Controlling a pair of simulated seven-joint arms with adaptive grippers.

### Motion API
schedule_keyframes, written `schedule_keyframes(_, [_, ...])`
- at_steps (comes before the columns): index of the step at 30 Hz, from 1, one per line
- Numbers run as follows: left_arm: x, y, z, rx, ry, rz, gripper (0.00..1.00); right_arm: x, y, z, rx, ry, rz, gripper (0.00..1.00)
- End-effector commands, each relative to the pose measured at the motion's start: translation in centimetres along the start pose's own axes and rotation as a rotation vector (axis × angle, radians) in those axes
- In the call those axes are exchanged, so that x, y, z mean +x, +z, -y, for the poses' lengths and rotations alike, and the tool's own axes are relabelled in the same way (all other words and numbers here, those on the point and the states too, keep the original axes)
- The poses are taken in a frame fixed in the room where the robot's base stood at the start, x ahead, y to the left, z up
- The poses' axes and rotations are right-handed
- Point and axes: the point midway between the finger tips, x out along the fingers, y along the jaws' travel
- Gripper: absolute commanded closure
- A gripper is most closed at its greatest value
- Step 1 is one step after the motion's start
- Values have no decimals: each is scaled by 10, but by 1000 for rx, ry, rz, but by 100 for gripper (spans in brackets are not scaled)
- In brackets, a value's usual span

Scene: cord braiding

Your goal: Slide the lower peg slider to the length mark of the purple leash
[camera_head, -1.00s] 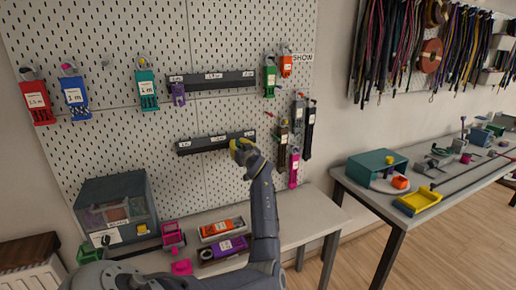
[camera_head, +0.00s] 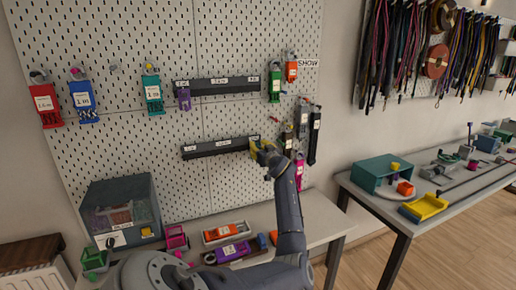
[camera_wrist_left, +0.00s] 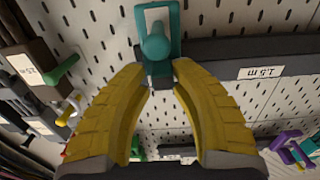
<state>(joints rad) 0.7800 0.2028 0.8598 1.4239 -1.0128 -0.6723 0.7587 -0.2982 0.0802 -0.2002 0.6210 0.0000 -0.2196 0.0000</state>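The lower rail (camera_head: 215,148) is a dark bar on the pegboard with white length labels. The teal peg slider (camera_wrist_left: 156,48) shows in the left wrist view against the end of the rail, beside the 1.5 m label (camera_wrist_left: 260,72). My left gripper (camera_wrist_left: 161,66) has its yellow fingers apart, with the tips close to the teal knob; I cannot tell whether they touch it. In the head view this gripper (camera_head: 261,147) is at the rail's right end and hides the slider. A purple leash (camera_head: 232,250) with a white label lies on the bench; its length is unreadable. My right gripper is not in view.
The upper rail (camera_head: 222,86) carries a purple slider (camera_head: 184,98) at its left end. Tagged leashes (camera_head: 303,130) hang close to the right of my left gripper. A grey bin (camera_head: 120,205) and an orange packet (camera_head: 226,230) are on the bench below.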

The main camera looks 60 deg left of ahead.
Motion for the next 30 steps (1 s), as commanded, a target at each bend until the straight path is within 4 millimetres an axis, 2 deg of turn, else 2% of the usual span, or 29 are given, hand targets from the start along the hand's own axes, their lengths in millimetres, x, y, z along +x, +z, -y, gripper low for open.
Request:
schedule_keyframes(1, [0, 0, -1, 0, 1, 0, 72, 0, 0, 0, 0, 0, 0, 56])
schedule_keyframes(5, [0, 0, 0, 1, -1, 1, 58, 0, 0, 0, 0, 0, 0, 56])
schedule_keyframes(12, [-1, 1, 0, 2, -2, 2, 58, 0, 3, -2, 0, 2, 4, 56])
schedule_keyframes(16, [-8, 1, 0, 2, -2, 2, 58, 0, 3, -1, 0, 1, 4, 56])
schedule_keyframes(20, [-25, 2, 0, 1, -1, 3, 58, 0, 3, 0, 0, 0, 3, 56])
schedule_keyframes(30, [-84, 2, 0, 1, 0, 3, 58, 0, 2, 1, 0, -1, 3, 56])
